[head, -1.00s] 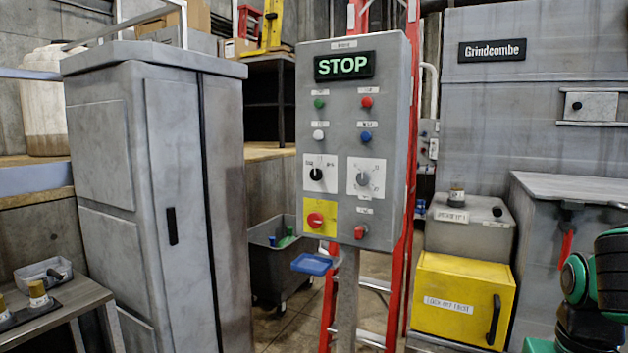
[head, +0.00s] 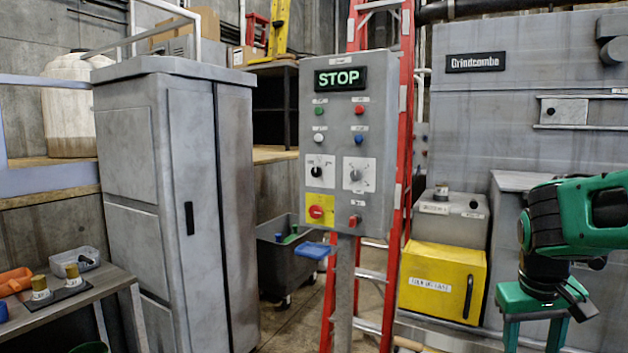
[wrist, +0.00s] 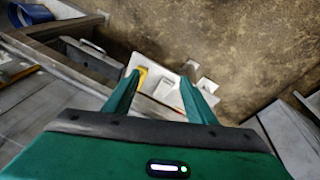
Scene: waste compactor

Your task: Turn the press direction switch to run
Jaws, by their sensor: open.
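The grey control panel (head: 380,110) stands upright on a post in the middle of the head view. Its lit display (head: 340,79) reads STOP. Two rotary switches sit on white plates at mid-height: a black-knobbed one (head: 317,171) on the left and a grey-knobbed one (head: 355,174) on the right. Their labels are too small to read, so I cannot tell which is the press direction switch. My green gripper (head: 533,338) is at the lower right, pointing down, well apart from the panel. In the wrist view my gripper (wrist: 162,92) is open and empty over the floor.
Several coloured buttons and a red emergency knob (head: 316,211) on yellow share the panel. A blue tray (head: 313,249) juts below it. A red ladder (head: 405,130) stands behind. A grey cabinet (head: 160,190) is left; a yellow box (head: 425,284) stands right.

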